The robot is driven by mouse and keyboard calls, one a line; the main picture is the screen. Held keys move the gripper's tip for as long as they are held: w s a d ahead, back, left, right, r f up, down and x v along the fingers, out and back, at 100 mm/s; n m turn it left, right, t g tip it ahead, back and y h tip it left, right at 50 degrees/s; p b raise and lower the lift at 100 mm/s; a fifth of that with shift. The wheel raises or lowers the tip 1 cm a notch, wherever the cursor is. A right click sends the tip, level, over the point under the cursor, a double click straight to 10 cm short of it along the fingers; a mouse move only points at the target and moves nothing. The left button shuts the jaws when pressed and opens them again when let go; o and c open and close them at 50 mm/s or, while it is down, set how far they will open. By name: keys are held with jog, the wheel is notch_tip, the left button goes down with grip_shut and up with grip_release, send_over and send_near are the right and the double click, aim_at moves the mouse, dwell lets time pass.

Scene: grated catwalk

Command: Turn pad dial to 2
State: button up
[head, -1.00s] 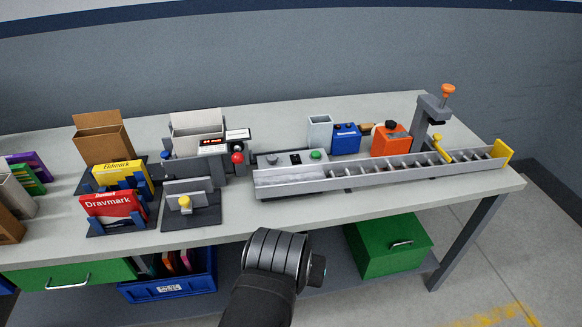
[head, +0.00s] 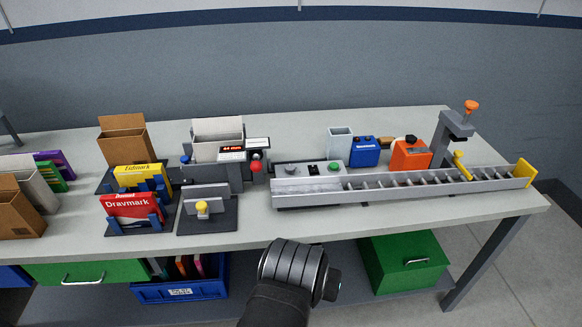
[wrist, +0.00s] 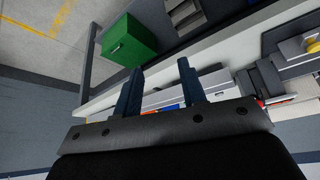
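A grey control box (head: 305,171) at the left end of the long rail carries a dark grey round knob (head: 291,169), a black switch (head: 313,169) and a green button (head: 334,167). The knob looks like a dial, but its marks are too small to read, and I cannot tell if it is the pad dial. To its left, a machine with a red-lit display (head: 232,150) has a red knob (head: 256,167). In the wrist view my gripper (wrist: 160,67) is open and empty, fingers apart. In the head view its fingers are hidden; my wrist is in front of the bench, apart from the box.
A slotted grey rail (head: 430,184) runs right along the bench's front. Behind it stand a blue box (head: 364,152) and an orange container (head: 410,155). A stand with a yellow knob (head: 202,208) is front left. A green bin (head: 402,262) sits below.

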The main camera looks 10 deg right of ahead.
jog(key=shift+o, duration=1)
jog(key=shift+w+d+r, duration=0.1)
jog(key=shift+w+r, duration=0.05)
jog(key=shift+r, duration=0.05)
jog(key=w+d+r+m+t+h, duration=0.1)
jog(key=w+d+r+m+t, duration=0.1)
jog(key=w+d+r, duration=0.35)
jog(key=w+d+r+m+t+h, duration=0.1)
jog(key=w+d+r+m, duration=0.1)
jog(key=w+r, duration=0.65)
jog(key=w+d+r+m+t+h, duration=0.1)
jog(key=w+d+r+m+t, duration=0.1)
jog(key=w+d+r, duration=0.4)
jog(key=n+g+y, duration=0.6)
jog(key=n+y, duration=0.1)
jog(key=n, duration=0.8)
send_over(290, 167)
jog(key=s+d, duration=0.3)
jog(key=s, duration=0.4)
notch_tip(290, 167, down, 12)
jog(key=x, duration=1.6)
jog(key=shift+w+a+f, duration=0.1)
jog(key=shift+w+f, duration=0.1)
jog(key=shift+w, duration=0.25)
jog(key=c, duration=1)
jog(key=shift+o, duration=0.2)
